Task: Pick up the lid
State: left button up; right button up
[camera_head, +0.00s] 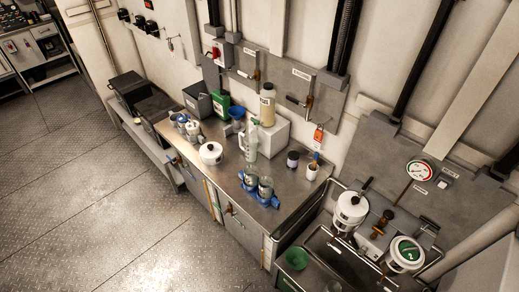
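A white round thing with a small dark knob on top, which looks like a lid or a lidded pot (211,153), sits on the steel counter (225,178), left of the middle. A white canister (351,208) with a black handle across its top stands in the chiller frame at the lower right. A second white canister (405,252) with a green numbered top stands to its right. I cannot tell which of these tops is the task's lid. Neither of my grippers shows in this view.
Blue holders with clear jars (260,190) stand near the counter's front edge. A clear bottle (249,142), a white box (268,140) and small dark-topped jars (293,158) stand behind. A green bowl (297,258) is at the bottom. The floor (100,210) at left is clear.

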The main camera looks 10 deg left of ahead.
aim_at(212, 154)
jog(key=i+j+z, duration=0.35)
jog(key=j+z, duration=0.15)
jog(key=j, duration=0.15)
jog(key=i+j+z, duration=0.25)
jog(key=j+z, duration=0.25)
jog(key=j, duration=0.25)
